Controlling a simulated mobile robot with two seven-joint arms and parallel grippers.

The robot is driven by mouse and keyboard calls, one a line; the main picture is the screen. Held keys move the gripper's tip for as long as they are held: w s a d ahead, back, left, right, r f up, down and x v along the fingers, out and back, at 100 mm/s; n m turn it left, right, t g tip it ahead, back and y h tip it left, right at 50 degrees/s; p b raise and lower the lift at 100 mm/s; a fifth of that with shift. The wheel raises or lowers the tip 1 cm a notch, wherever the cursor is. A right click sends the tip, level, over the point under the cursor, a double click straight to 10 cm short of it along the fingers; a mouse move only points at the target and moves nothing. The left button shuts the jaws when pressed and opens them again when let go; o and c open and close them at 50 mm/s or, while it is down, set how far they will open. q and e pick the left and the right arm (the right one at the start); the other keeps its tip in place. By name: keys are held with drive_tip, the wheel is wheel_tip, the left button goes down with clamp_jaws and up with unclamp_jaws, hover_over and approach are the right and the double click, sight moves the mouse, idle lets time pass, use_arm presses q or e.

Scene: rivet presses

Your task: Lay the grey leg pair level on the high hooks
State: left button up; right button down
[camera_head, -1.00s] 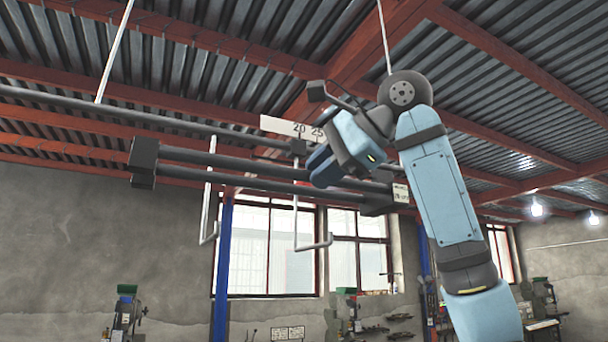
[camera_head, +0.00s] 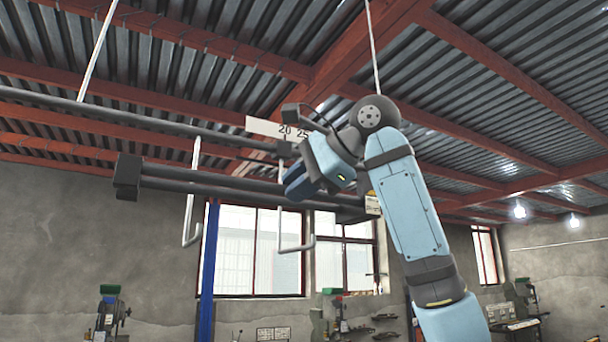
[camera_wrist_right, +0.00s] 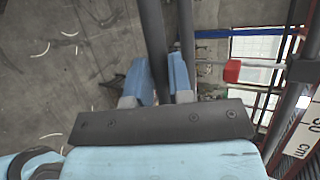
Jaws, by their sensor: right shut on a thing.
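The grey leg pair (camera_head: 225,182) is two long dark bars with a square block (camera_head: 127,177) at the left end and another at the right end, partly behind my arm. It looks nearly level in the head view. My right gripper (camera_head: 298,182) is shut on it right of its middle; the bars also show between the blue fingers in the right wrist view (camera_wrist_right: 153,35). Two white hooks, left (camera_head: 190,215) and right (camera_head: 281,225), hang from the overhead rail. The bars cross their shanks above their upturned ends; I cannot tell whether they touch. My left gripper is out of view.
A dark rail (camera_head: 180,124) runs above the pair, with a white scale board (camera_head: 262,127) near my right wrist. A blue post (camera_head: 209,255) stands below. Machines stand far below.

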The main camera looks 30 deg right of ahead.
sight(282, 198)
drive_tip(key=shift+w+a+f+p, duration=0.15)
drive_tip(key=shift+w+p, duration=0.15)
drive_tip(key=shift+w, duration=0.65)
drive_tip(key=shift+w+d+f+p, duration=0.1)
drive_tip(key=shift+w+f+p, duration=0.15)
drive_tip(key=shift+w, duration=0.75)
drive_tip(key=shift+w+a+f+p, duration=0.1)
drive_tip(key=shift+w+p, duration=0.2)
drive_tip(key=shift+w, duration=0.65)
use_arm(q)
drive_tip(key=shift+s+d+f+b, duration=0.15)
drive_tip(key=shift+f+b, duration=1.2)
drive_tip(key=shift+b, duration=0.95)
use_arm(e)
drive_tip(key=shift+f, duration=2.9)
drive_tip(key=c, duration=0.9)
unclamp_jaws()
drive_tip(key=shift+c, duration=0.2)
drive_tip(key=shift+s, duration=0.1)
